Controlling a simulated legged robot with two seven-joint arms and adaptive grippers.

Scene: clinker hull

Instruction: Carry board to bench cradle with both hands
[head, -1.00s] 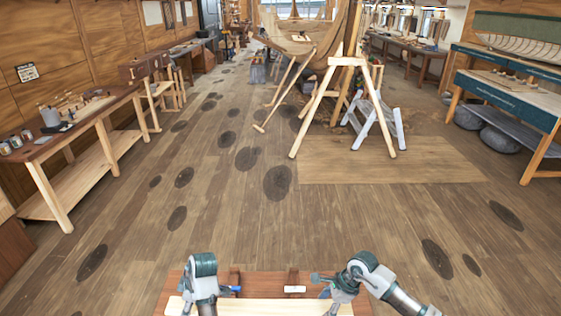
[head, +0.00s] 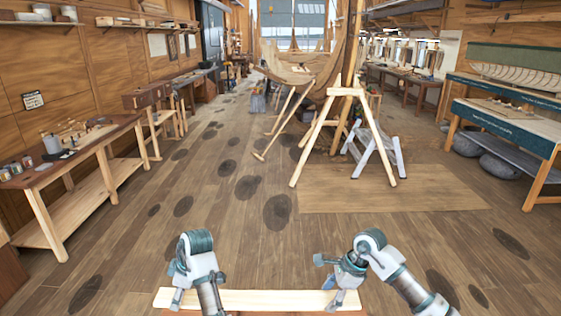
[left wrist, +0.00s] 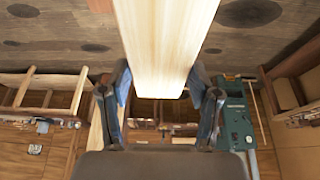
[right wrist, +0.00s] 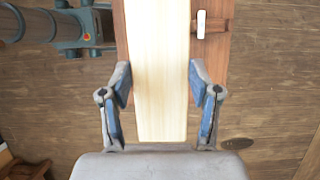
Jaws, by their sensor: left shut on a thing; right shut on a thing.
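The board is a long pale plank (head: 262,299) lying level across the bottom of the head view. My left gripper (head: 178,290) is shut on it near its left end, and my right gripper (head: 337,297) is shut on it near its right end. In the left wrist view the board (left wrist: 165,40) runs between the two fingers; in the right wrist view the board (right wrist: 161,70) does too. I cannot identify the bench cradle with certainty.
A workbench (head: 75,165) with tools and jars lines the left wall. A blue-edged bench (head: 505,120) is at the right.

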